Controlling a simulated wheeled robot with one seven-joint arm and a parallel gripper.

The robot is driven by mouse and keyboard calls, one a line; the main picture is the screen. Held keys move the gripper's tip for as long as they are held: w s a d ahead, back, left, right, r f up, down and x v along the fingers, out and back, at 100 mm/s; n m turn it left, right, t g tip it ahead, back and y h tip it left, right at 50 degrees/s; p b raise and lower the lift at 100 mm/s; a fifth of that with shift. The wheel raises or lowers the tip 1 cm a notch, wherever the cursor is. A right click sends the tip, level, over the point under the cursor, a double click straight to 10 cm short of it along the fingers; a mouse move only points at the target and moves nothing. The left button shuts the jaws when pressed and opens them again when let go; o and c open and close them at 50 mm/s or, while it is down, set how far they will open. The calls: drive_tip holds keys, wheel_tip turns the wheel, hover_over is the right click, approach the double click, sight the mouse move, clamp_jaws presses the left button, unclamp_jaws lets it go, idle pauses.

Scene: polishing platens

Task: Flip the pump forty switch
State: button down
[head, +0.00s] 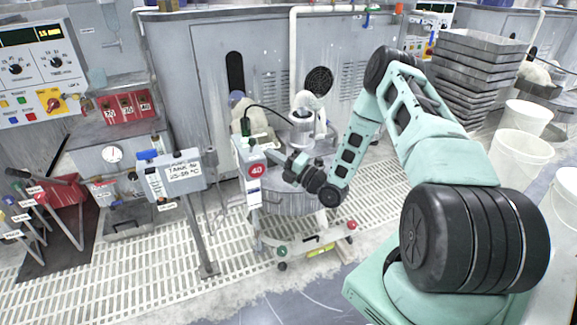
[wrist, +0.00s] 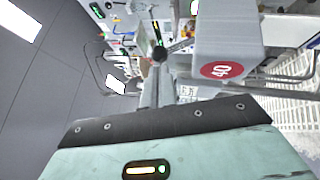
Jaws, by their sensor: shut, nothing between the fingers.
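The pump forty unit is a pale grey box (head: 251,185) with a round red 40 label, standing on a wheeled cart at the centre of the head view. The same box (wrist: 225,35) is close by in the wrist view, its 40 label turned sideways. My gripper (head: 274,158) is shut and empty, at the upper right side of the box in the head view. I cannot tell whether it touches the box.
A stand with a tank sign (head: 185,172) is left of the box. Stacked trays (head: 478,70) and white buckets (head: 520,155) are at right. Floor grating (head: 130,265) is open in front.

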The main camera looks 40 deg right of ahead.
sight(255, 143)
drive_tip(key=shift+x, duration=2.05)
drive_tip(key=shift+r, duration=0.2)
drive_tip(key=w+r+m+g+p, duration=0.1)
drive_tip(key=p, duration=0.1)
drive_tip(key=w+r+m+g+h+p, duration=0.1)
drive_tip(key=g+p, duration=0.1)
drive_tip(key=p, duration=0.1)
drive_tip(key=shift+d+r, duration=0.2)
drive_tip(key=shift+r, duration=0.1)
drive_tip(key=g+p, duration=0.1)
drive_tip(key=w+m+p, duration=0.1)
drive_tip(key=g, duration=0.1)
drive_tip(key=shift+w+d+r+m+g+h+p, duration=0.25)
drive_tip(key=shift+w+r+m+g+h+p, duration=0.05)
drive_tip(key=shift+r+h+p, duration=0.1)
drive_tip(key=shift+w+d+m+g+p, duration=0.25)
drive_tip(key=shift+w+m+g+p, duration=0.3)
drive_tip(key=shift+w+g, duration=0.35)
drive_tip(key=shift+f, duration=0.2)
drive_tip(key=shift+r, duration=0.2)
